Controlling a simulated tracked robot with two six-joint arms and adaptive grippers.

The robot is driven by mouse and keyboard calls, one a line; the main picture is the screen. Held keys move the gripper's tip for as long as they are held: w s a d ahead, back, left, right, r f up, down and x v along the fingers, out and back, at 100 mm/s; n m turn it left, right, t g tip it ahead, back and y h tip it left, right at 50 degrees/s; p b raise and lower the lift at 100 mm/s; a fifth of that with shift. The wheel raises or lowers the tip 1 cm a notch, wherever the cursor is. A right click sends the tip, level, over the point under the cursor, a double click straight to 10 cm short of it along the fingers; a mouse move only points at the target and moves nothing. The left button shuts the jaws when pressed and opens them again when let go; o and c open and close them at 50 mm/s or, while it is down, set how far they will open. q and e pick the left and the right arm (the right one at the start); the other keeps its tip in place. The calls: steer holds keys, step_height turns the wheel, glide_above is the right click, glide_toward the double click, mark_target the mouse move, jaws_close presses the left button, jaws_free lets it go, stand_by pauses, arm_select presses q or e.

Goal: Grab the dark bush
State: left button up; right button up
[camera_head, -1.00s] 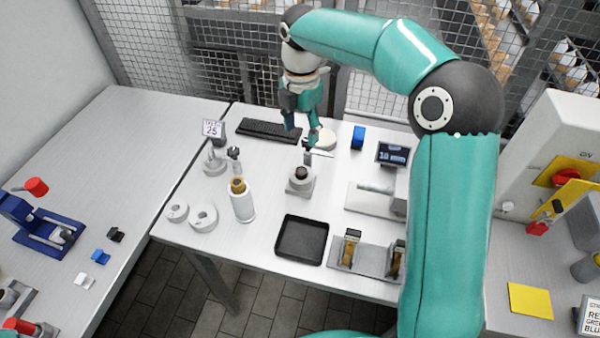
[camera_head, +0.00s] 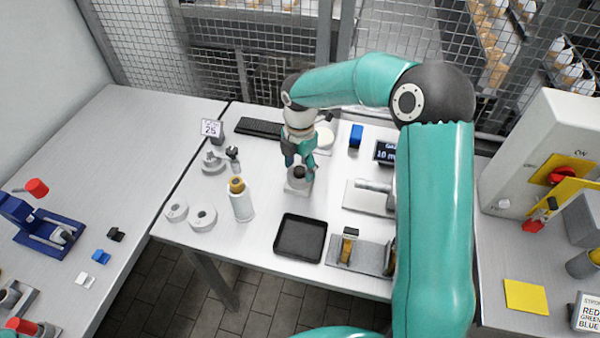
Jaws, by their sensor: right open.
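The dark bush (camera_head: 298,172) sits on a small light grey stand (camera_head: 297,188) in the middle of the table. My right gripper (camera_head: 299,166) points down over the stand, with its teal fingers open on either side of the bush. Part of the bush is hidden by the fingers, and I cannot tell whether they touch it. My left gripper is not in view.
A black tray (camera_head: 300,238) lies in front of the stand. A white cylinder with a brown top (camera_head: 240,200) and white rings (camera_head: 203,217) stand to the left. A grey fixture (camera_head: 370,196) is to the right, and a keyboard (camera_head: 262,128) lies behind.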

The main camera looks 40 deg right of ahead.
jaws_close()
stand_by(0.3)
steer(key=shift+r, duration=0.1)
